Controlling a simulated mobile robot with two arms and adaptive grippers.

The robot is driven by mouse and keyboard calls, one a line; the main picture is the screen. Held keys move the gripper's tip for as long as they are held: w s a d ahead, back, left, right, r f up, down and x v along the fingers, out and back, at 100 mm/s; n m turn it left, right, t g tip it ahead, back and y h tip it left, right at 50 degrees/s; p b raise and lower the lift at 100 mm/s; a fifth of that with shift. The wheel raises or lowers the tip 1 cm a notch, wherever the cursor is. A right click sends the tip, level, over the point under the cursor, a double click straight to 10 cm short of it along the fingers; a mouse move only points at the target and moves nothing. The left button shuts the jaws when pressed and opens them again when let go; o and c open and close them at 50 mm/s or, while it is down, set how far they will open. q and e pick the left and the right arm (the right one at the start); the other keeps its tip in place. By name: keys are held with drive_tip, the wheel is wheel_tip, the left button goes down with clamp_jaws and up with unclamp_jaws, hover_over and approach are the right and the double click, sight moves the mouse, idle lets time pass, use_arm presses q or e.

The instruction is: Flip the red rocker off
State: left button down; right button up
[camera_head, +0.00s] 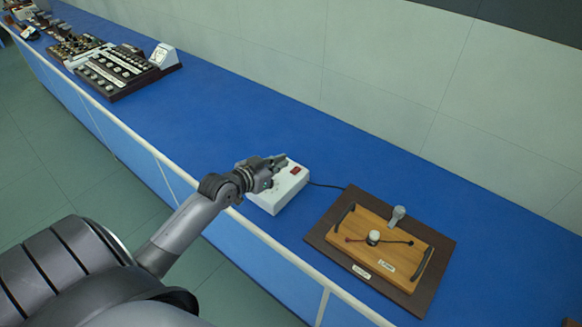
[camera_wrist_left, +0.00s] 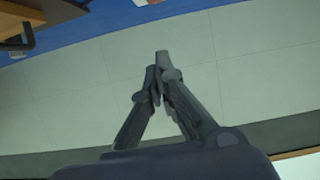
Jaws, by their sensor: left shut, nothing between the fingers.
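The red rocker (camera_head: 295,170) sits on the top of a white box (camera_head: 272,202) on the blue bench, near the box's far right corner. My left gripper (camera_head: 281,159) is over the box, with its fingertips close to the rocker at its upper left. I cannot tell whether they touch it. The arm and gripper hide part of the box's top. In the left wrist view my left gripper (camera_wrist_left: 160,62) is shut and empty, its fingertips together against the pale wall. The rocker is not clearly visible there. My right gripper is not in view.
A dark board (camera_head: 438,271) with a wooden panel, bulb and wires lies right of the box. A cable runs from the box towards it. Instrument panels (camera_head: 113,69) stand at the far left. A white rail (camera_head: 262,235) runs along the bench's front edge. The middle of the blue bench (camera_head: 215,105) is clear.

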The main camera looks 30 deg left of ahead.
use_arm(q)
drive_tip(key=p, duration=0.1)
hover_over(296, 171)
drive_tip(key=s, duration=0.2)
wheel_tip(296, 171, down, 2)
drive_tip(key=shift+d+f, duration=0.1)
drive_tip(key=shift+d, duration=0.05)
drive_tip(key=f, duration=0.1)
drive_tip(key=s+f, duration=0.1)
drive_tip(key=f, duration=0.1)
drive_tip(key=shift+f, duration=0.55)
